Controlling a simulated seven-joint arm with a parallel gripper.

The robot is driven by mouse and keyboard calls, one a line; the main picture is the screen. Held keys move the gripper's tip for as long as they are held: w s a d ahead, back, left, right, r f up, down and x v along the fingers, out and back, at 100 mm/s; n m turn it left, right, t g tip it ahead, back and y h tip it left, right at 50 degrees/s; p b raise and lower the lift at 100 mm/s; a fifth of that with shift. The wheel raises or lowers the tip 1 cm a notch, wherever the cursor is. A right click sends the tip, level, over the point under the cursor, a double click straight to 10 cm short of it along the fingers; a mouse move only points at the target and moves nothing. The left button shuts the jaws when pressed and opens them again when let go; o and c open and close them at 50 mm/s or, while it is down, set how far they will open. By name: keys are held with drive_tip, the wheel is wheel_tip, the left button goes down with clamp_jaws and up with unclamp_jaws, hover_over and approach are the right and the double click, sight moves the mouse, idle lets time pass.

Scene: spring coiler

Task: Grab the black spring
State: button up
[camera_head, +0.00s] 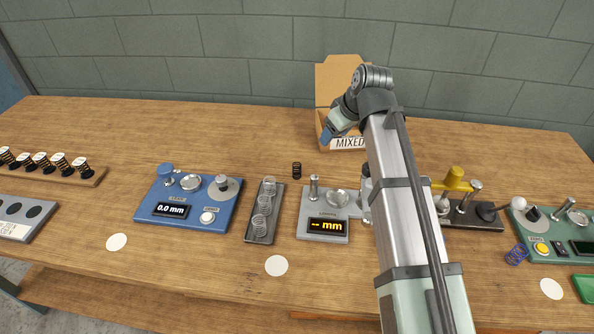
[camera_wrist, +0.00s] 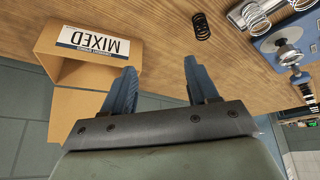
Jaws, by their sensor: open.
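The black spring (camera_head: 297,169) stands on the wooden table in the head view, behind the gap between the spring tray and the grey device. It also shows in the wrist view (camera_wrist: 202,26), above and beyond my gripper's fingers. My gripper (camera_wrist: 157,80) is open with its two blue fingers apart and nothing between them. In the head view my gripper (camera_head: 327,133) is raised near the front of the cardboard box, up and to the right of the black spring. The spring is clear of the fingers.
The cardboard box (camera_head: 324,75) labelled MIXED stands at the back. A dark tray (camera_head: 252,236) with several silver springs lies in front of the black spring. A blue gauge (camera_head: 182,222) is to its left, a grey gauge (camera_head: 309,232) to its right. Table around the spring is clear.

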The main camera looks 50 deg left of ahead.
drive_tip(key=n, duration=0.1)
approach(298, 165)
drive_tip(key=shift+g+h, duration=0.4)
drive_tip(key=x, duration=1.1)
drive_tip(key=shift+w+a+f, duration=0.15)
drive_tip(key=shift+w+a, duration=0.15)
drive_tip(key=shift+a, duration=0.1)
clamp_jaws()
